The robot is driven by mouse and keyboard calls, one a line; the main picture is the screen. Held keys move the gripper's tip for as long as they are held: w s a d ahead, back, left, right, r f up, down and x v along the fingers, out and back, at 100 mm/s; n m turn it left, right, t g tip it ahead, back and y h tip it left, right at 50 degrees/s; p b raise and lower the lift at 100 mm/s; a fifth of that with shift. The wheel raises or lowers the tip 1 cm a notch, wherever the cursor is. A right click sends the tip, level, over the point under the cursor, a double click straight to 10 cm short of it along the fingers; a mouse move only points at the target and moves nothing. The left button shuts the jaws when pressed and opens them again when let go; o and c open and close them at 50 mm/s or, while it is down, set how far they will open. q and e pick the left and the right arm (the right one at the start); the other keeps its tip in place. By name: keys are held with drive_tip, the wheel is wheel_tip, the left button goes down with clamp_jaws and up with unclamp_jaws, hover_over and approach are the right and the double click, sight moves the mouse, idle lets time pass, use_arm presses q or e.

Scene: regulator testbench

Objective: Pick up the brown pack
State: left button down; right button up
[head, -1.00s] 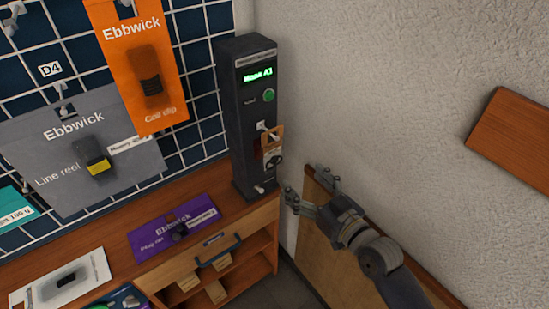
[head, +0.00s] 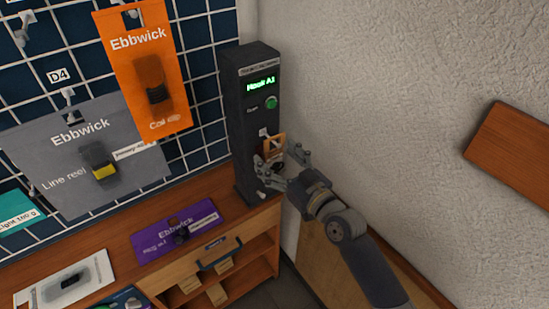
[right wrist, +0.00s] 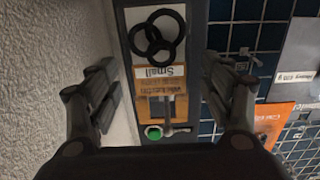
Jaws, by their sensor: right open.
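The brown pack (head: 275,143) hangs on a small hook on the front of the dark tower (head: 256,105). In the right wrist view the fingers of my right gripper (right wrist: 160,95) stand apart on both sides of the pack, and I see no contact. My left gripper is not in view.
The tower's green display reads "Hook A1", with a green button (head: 271,102) below. An orange pack (head: 150,70) and a grey pack (head: 70,160) hang on the pegboard. A purple pack (head: 177,230) lies on the wooden bench. A wall (head: 390,90) is close on the right.

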drive_tip(key=shift+x, duration=0.8)
drive_tip(key=c, duration=1)
drive_tip(key=shift+r, duration=0.1)
drive_tip(key=shift+c, duration=0.2)
